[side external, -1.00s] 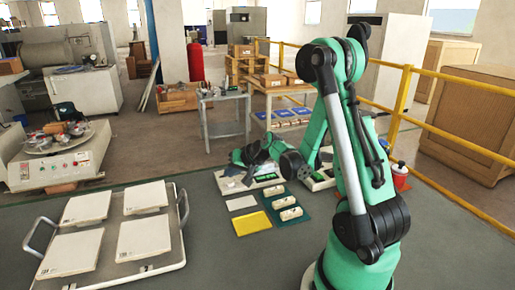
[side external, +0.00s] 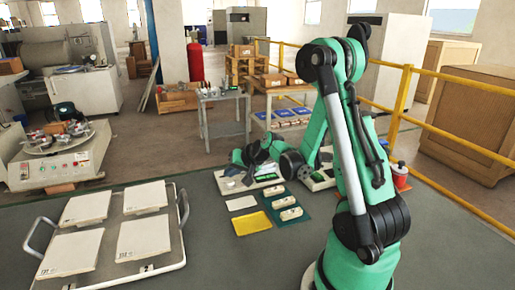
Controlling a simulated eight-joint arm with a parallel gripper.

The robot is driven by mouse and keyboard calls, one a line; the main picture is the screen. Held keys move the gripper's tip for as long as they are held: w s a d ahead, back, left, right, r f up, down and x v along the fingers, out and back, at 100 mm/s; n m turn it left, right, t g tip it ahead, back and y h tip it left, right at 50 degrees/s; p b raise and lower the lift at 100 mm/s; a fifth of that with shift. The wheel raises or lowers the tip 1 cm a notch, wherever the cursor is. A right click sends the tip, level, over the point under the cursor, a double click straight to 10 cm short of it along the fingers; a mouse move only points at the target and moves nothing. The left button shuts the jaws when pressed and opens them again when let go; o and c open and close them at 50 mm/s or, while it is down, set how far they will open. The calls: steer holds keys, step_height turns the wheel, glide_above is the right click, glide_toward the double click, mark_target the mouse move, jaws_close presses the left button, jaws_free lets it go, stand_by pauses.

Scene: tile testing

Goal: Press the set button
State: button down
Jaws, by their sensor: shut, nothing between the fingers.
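My gripper (side external: 232,173) is at the end of my green arm, low over the far part of the dark work table. It is small in the side view, and its fingers look closed with nothing in them. It is beside or over the left end of a pale device with a green face (side external: 266,178). A second pale device with a green patch (side external: 318,181) lies to the right, partly behind my arm. The set button itself is too small to make out. I cannot tell whether the fingertips touch the device.
A white card (side external: 241,203), a yellow cloth (side external: 252,223) and a dark green mat (side external: 274,217) with several pale blocks lie nearer. A handled tray (side external: 165,258) with several square tiles is at left. A machine with a control panel (side external: 48,170) stands beyond it. Yellow railing (side external: 455,150) runs at right.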

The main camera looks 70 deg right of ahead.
mark_target(233, 183)
steer(key=shift+f, duration=0.1)
stand_by(0.7)
steer(key=shift+f, duration=0.35)
steer(key=shift+f, duration=0.45)
stand_by(0.6)
steer(key=shift+r, duration=0.9)
steer(key=shift+r, duration=2.5)
